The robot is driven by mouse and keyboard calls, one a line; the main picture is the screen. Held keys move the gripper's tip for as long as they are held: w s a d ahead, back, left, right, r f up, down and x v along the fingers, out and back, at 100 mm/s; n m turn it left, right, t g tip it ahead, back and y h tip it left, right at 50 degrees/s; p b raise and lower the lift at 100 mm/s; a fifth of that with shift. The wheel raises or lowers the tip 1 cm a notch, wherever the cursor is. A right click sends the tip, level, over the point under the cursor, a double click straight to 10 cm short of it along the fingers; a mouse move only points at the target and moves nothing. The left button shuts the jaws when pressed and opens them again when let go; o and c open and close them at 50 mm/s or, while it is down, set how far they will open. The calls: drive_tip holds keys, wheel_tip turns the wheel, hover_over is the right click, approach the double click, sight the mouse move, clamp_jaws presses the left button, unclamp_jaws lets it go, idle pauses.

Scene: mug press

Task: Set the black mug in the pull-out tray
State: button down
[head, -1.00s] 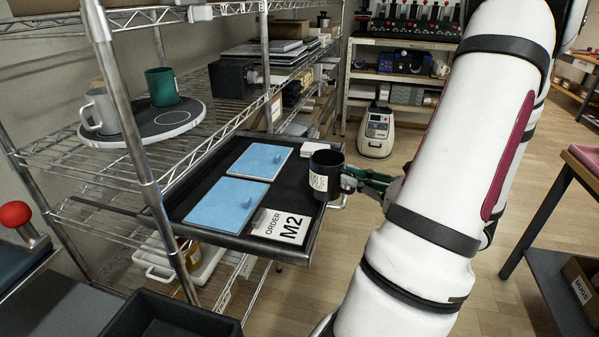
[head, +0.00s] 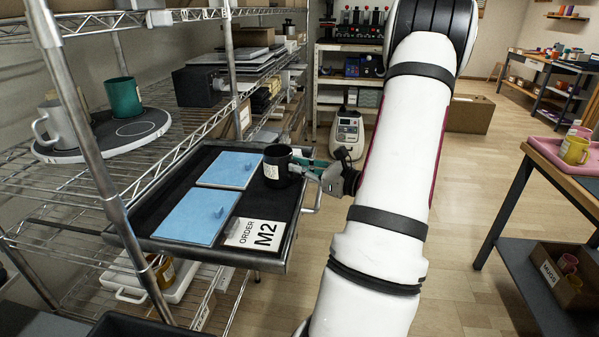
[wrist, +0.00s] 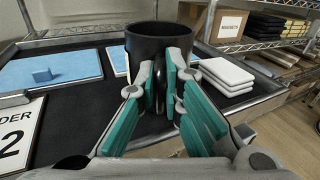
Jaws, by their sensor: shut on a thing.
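The black mug (head: 277,168) is upright over the right part of the pull-out tray (head: 262,206), beside the blue panels. In the wrist view the mug (wrist: 160,42) fills the top middle, its handle between the fingers. My gripper (head: 300,167) comes in from the right and is shut on the mug's handle. It also shows in the wrist view (wrist: 162,85), with teal finger pads. The mug's base looks at or very near the tray floor; contact is hidden by the fingers.
Two blue panels (head: 197,215) and an order M2 card (head: 255,234) lie in the tray. White stacked pads (wrist: 226,75) lie right of the mug. A grey mug (head: 56,122) and a green mug (head: 124,97) stand on a round board on the left shelf.

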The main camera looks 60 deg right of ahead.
drive_tip(key=shift+f, duration=0.4)
drive_tip(key=shift+f, duration=0.15)
drive_tip(key=c, duration=1.7)
unclamp_jaws()
